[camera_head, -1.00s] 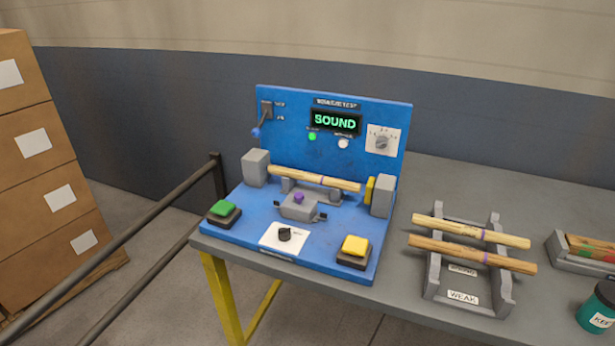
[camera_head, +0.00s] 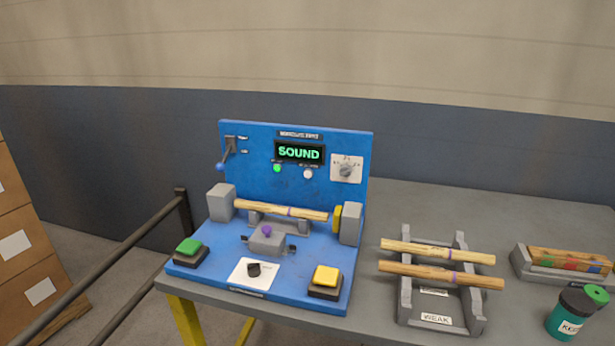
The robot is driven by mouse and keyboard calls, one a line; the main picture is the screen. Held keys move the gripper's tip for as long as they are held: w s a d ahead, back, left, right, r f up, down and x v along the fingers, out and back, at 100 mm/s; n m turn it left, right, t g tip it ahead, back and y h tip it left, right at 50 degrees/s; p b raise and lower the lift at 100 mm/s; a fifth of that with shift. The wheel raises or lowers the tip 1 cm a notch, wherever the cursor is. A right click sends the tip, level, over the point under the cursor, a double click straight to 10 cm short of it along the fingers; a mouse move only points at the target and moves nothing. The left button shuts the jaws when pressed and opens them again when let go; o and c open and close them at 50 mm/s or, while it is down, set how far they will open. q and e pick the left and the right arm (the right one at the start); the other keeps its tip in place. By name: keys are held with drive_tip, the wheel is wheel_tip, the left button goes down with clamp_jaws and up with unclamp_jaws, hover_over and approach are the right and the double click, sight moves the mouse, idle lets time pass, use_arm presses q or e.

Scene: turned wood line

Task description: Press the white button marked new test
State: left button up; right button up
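The blue test machine (camera_head: 235,262) stands on the grey table. Its back panel has a display (camera_head: 299,152) reading SOUND in green. Below the display are a lit green lamp (camera_head: 277,168) and a round white button (camera_head: 308,173); the small lettering by them is too blurred to read. A wooden rod (camera_head: 285,210) lies across the machine between two grey blocks. A green button (camera_head: 188,248) is at the front left and a yellow button (camera_head: 326,275) at the front right. Neither of my grippers shows in the view.
A rack (camera_head: 405,302) labelled WEAK holds two rods right of the machine. Farther right are a tray (camera_head: 535,270) of coloured sticks and a green cup (camera_head: 566,318). Cardboard boxes (camera_head: 25,210) and a dark rail (camera_head: 120,255) are at the left.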

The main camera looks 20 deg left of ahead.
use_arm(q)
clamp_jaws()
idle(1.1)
